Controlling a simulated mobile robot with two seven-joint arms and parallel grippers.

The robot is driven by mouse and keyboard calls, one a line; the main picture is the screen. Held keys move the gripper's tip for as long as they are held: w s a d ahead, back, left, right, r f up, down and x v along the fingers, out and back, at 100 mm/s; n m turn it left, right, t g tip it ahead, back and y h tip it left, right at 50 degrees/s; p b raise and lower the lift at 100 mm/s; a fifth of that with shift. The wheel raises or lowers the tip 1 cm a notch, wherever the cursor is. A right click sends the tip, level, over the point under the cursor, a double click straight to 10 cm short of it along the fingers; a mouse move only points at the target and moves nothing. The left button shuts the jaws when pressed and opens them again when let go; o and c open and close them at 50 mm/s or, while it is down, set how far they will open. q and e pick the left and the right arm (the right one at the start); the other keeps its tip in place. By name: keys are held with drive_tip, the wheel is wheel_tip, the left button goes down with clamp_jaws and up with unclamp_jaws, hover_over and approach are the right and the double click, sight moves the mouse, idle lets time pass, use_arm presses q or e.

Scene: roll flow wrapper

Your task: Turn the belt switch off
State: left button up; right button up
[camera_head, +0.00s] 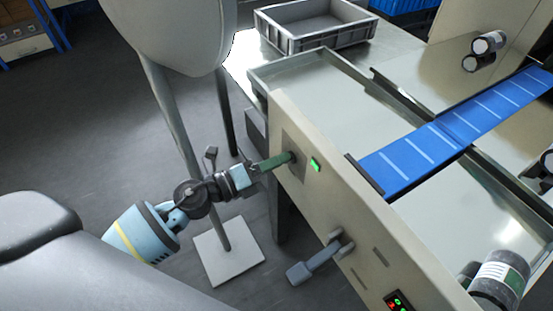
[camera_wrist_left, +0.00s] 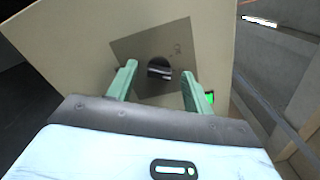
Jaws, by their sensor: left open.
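The belt switch (camera_wrist_left: 160,68) is a dark round knob on a square grey plate, on the beige front panel of the machine (camera_head: 350,215). My left gripper (camera_wrist_left: 158,72) is open, with its green fingers on either side of the knob in the left wrist view. I cannot tell whether the fingers touch it. In the head view the left gripper (camera_head: 280,160) reaches the panel from the left, and its fingers largely hide the switch. A lit green lamp (camera_head: 315,164) is just right of the switch; it also shows in the wrist view (camera_wrist_left: 210,97). My right gripper is not in view.
A blue belt (camera_head: 450,135) crosses the machine top. A grey crank handle (camera_head: 315,264) sticks out of the panel below the switch. A small control box (camera_head: 398,302) with red and green lights is lower right. A grey crate (camera_head: 315,35) stands behind. Dark floor lies left.

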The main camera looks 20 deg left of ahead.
use_arm(q)
drive_tip(key=shift+w+d, duration=0.3)
drive_tip(key=shift+c, duration=0.3)
drive_tip(key=c, duration=0.9)
